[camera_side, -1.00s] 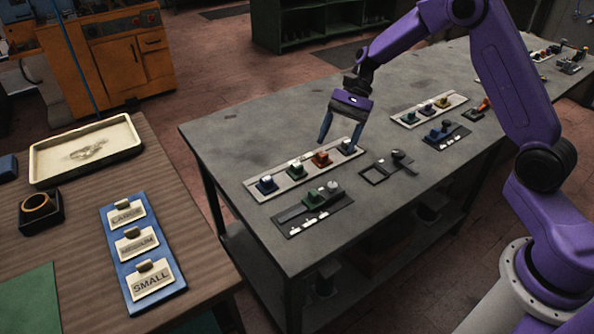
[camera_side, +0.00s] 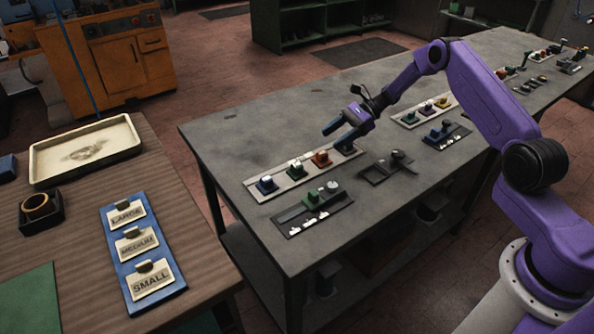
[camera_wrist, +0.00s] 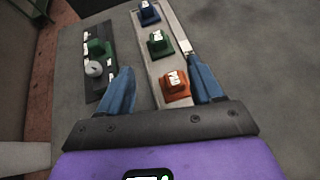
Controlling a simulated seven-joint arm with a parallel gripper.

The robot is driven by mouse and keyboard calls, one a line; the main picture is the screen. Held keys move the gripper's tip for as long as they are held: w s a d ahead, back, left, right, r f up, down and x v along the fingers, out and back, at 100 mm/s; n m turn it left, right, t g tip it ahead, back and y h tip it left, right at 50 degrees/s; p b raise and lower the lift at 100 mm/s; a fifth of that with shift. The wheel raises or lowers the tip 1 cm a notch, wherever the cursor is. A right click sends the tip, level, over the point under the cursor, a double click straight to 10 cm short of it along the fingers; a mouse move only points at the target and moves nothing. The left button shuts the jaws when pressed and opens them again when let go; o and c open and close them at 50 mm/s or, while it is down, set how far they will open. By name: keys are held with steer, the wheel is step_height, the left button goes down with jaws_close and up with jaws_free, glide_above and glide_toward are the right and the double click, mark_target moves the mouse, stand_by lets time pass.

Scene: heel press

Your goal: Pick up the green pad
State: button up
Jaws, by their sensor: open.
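A green pad (camera_side: 296,168) with a white top sits on a pale strip (camera_side: 281,181) between a blue pad and an orange pad. In the wrist view the green pad (camera_wrist: 159,43) lies just beyond the fingertips, between their lines. Another green block (camera_side: 312,198) sits on a dark fixture beside the strip, next to a grey knob; the wrist view shows it at left (camera_wrist: 97,48). My gripper (camera_side: 338,137) is open and empty, tilted, with fingers pointing left over the strip's far end. In the wrist view its fingers (camera_wrist: 158,75) lie either side of the orange pad (camera_wrist: 174,84).
The blue pad (camera_side: 267,185) is at the strip's near end. A dark bracket (camera_side: 384,167) lies right of the strip. A second pale strip (camera_side: 432,109) with pads stands farther right. The table (camera_side: 240,130) left of the strip is clear.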

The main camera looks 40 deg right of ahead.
glide_toward(299, 164)
steer(key=x, duration=0.2)
steer(key=shift+w+a+f, duration=0.25)
steer(key=shift+w, duration=0.05)
steer(key=shift+x, duration=2.75)
steer(key=shift+s+a, duration=0.1)
steer(key=shift+s, duration=0.15)
jaws_close()
